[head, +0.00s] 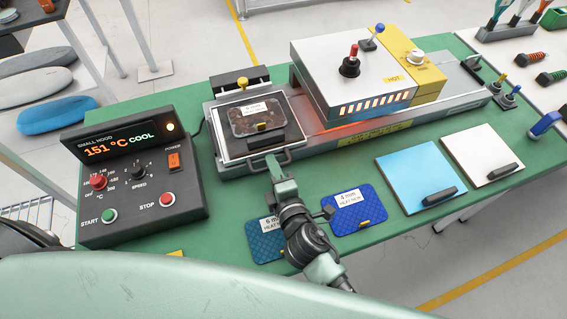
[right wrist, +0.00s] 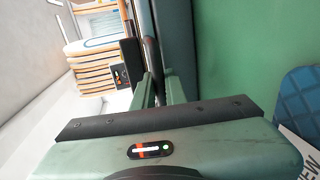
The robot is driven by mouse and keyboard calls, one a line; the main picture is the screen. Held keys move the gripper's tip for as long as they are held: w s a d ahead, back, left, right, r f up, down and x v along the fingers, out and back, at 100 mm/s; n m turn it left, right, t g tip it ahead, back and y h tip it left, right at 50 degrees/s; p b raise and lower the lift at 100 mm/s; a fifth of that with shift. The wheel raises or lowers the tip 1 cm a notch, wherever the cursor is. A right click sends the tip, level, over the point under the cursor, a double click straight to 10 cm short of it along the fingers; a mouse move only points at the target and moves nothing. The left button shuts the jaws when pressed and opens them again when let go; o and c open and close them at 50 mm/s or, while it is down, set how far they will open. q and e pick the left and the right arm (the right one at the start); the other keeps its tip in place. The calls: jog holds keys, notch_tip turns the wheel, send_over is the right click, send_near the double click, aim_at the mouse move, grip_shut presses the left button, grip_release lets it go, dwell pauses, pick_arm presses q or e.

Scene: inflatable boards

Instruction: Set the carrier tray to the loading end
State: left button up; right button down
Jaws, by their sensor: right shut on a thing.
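The carrier tray (head: 284,147) is a light metal frame with a bar handle (head: 284,158) on its near side. It sits on the left end of the track (head: 345,138), outside the hood. A dark patterned piece in a clear cover, with a small label, lies in it. My right gripper (head: 272,163) is at the handle and shut on it. In the right wrist view the two green fingers of my right gripper (right wrist: 160,88) close around a dark bar at the tray's edge. My left gripper is not in view.
The heating hood (head: 335,65) with red and blue knobs stands over the track, glowing beneath. A control box (head: 140,200) reads 151 °C COOL. Blue pads (head: 355,210), a light blue board (head: 412,180) and a white board (head: 480,150) lie on the green bench.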

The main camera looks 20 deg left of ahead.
jog(key=shift+s+a, duration=0.2)
jog(key=c, duration=1.5)
grip_release()
jog(key=shift+a, duration=0.15)
jog(key=shift+o, duration=0.2)
jog(key=shift+s, duration=0.1)
jog(key=v, duration=0.7)
jog(key=shift+s+d+b, duration=0.25)
jog(key=shift+b, duration=0.1)
